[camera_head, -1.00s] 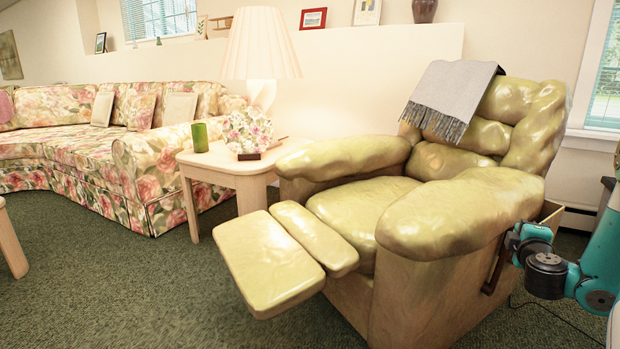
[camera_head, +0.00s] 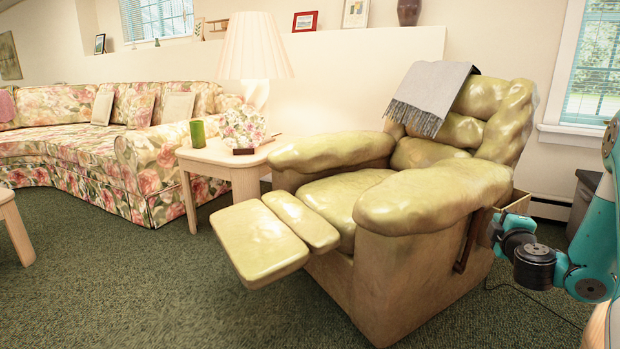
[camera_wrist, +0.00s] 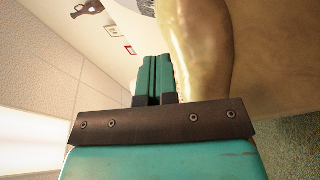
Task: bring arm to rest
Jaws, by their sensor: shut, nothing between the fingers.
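My gripper (camera_wrist: 155,78) is in the wrist view, its two teal fingers shut together with nothing between them. Beyond the fingers is the recliner's padded olive-green armrest (camera_wrist: 200,45). In the head view my arm comes in from the right edge and its end sits beside the right side of the green recliner (camera_head: 435,205), by the brown lever (camera_head: 473,240). The fingers are hidden in the head view. I cannot tell whether they touch the chair. The recliner's footrest (camera_head: 258,243) is raised.
A side table (camera_head: 225,160) with a lamp (camera_head: 255,60), a green cup (camera_head: 198,132) and a floral object stands left of the recliner. A floral sofa (camera_head: 110,140) runs along the back left. A dark cabinet (camera_head: 583,200) is behind my arm. Carpet (camera_head: 130,285) is clear at front left.

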